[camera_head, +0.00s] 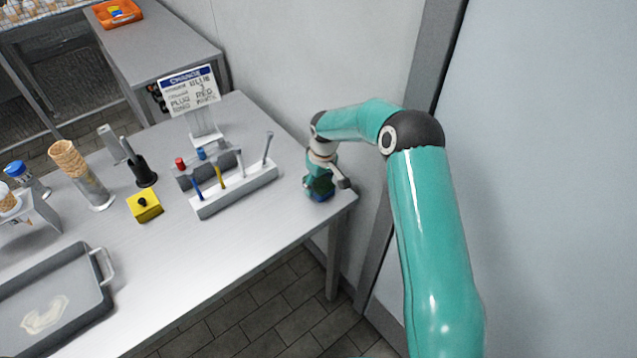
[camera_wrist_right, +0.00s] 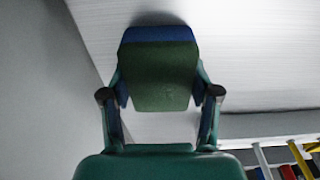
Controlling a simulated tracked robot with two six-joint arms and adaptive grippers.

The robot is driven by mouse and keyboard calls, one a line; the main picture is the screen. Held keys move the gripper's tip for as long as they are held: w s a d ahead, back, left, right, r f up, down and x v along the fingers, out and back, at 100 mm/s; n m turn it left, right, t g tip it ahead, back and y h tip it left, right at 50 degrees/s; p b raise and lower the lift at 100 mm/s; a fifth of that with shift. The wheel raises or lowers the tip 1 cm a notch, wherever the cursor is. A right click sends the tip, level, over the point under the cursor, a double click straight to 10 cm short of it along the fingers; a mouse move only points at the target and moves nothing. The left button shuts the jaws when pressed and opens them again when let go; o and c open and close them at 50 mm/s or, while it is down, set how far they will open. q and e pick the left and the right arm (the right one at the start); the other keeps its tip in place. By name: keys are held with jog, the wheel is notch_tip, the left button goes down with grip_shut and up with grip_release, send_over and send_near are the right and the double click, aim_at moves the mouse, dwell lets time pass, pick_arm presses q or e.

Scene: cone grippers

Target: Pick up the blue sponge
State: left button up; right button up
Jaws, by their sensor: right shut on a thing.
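The blue sponge (camera_wrist_right: 160,35) has a dark green layer and sits between the two fingers of my right gripper (camera_wrist_right: 160,96) in the right wrist view. The fingers are shut on its sides. In the head view my right gripper (camera_head: 320,184) is at the table's far right corner, and a small bit of blue of the sponge (camera_head: 321,197) shows under it. Most of the sponge is hidden there by the gripper. I cannot tell whether the sponge touches the table. My left gripper does not show.
A white rack (camera_head: 236,189) with several coloured tools stands left of my right gripper. A sign (camera_head: 190,91) stands behind it. A yellow block (camera_head: 145,205), a cone stack (camera_head: 68,158) and a grey tray (camera_head: 90,307) are farther left. A wall is close behind the table's right end.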

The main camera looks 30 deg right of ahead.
aim_at(318, 182)
jog(key=shift+r, duration=0.4)
notch_tip(318, 182, up, 20)
jog(key=b, duration=0.2)
jog(key=shift+f, duration=0.25)
jog(key=shift+o, duration=0.2)
